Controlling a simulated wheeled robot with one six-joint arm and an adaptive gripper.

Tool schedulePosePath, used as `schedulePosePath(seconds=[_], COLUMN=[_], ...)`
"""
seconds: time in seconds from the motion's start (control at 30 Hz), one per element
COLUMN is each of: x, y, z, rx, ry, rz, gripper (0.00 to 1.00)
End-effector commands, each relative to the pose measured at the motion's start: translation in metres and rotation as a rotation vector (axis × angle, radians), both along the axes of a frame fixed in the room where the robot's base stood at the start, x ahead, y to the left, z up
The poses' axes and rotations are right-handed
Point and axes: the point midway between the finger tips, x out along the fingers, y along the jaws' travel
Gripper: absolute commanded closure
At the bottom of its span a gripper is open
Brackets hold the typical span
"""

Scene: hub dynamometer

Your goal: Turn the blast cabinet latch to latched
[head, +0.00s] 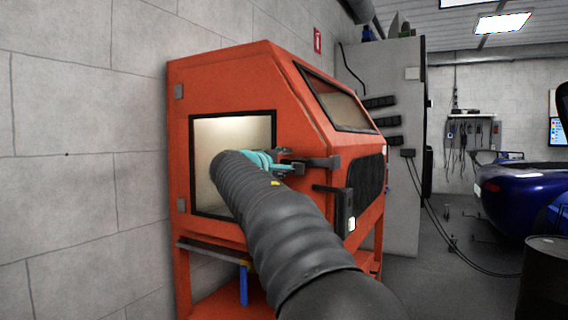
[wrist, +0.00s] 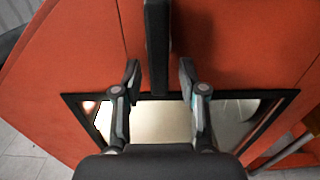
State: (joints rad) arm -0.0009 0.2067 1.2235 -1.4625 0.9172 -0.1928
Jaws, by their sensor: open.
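The orange blast cabinet (head: 235,78) stands against the wall in the head view. Its side door has a lit, dark-framed window (head: 202,150), and the same window shows in the wrist view (wrist: 150,122). A dark latch bar (head: 322,163) sticks out by the door's right edge. My gripper (wrist: 160,70) is open, with one finger on each side of the bar and a small gap on both sides. In the head view my gripper (head: 292,160) is partly hidden behind my arm.
A dark bracket with a small box (head: 345,212) sits below the latch on the cabinet front. A grey cabinet (head: 398,150) stands behind it.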

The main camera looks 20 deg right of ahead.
Motion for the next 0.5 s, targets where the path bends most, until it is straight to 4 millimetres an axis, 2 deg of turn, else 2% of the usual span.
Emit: schedulePosePath(seconds=[0.23, 0.5], x=[-0.011, -0.044], y=[0.016, 0.059], z=[0.001, 0.001], rx=[-0.001, 0.000], ry=[-0.001, -0.001], rz=[0.003, 0.006], gripper=[0.58, 0.58])
